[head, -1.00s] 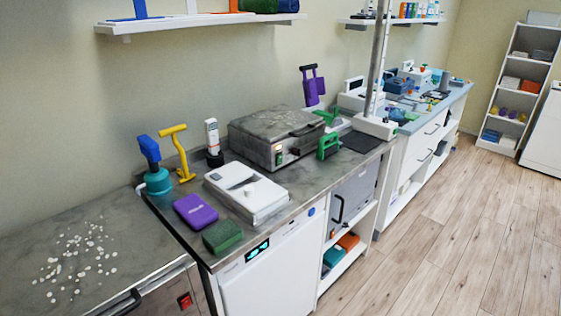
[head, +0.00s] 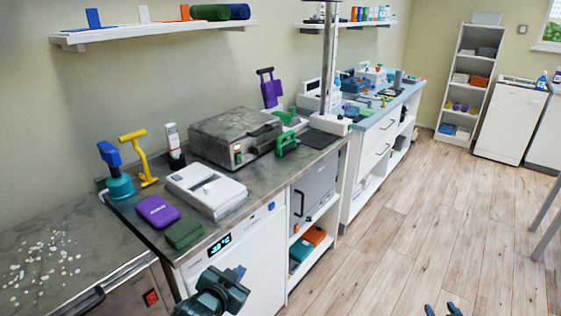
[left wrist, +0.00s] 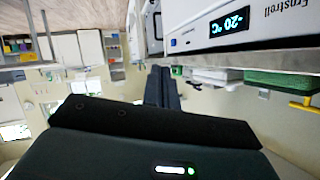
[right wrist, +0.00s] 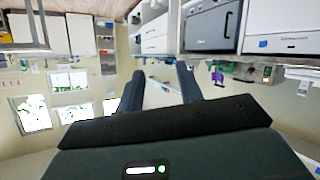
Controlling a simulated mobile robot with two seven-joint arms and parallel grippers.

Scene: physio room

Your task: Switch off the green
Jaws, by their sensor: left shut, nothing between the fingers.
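A small switch (head: 238,157) glows green on the front of the grey lidded machine (head: 203,148), beside an orange label. The machine stands at the back of the steel counter. The green light also shows in the right wrist view (right wrist: 267,73), upside down. My left gripper (head: 238,273) is shut and empty in front of the white freezer front, well short of the machine. Its closed fingers show in the left wrist view (left wrist: 162,88). My right gripper (head: 442,309) is only just in view at the bottom edge; its fingers stand apart in the right wrist view (right wrist: 160,85).
A green block (head: 184,233), a purple case (head: 157,211) and a white device (head: 208,190) lie in front of the machine. A green-handled tool (head: 286,143) stands to its right. A red switch (head: 150,298) is on the left unit. The wooden floor (head: 420,220) at right is clear.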

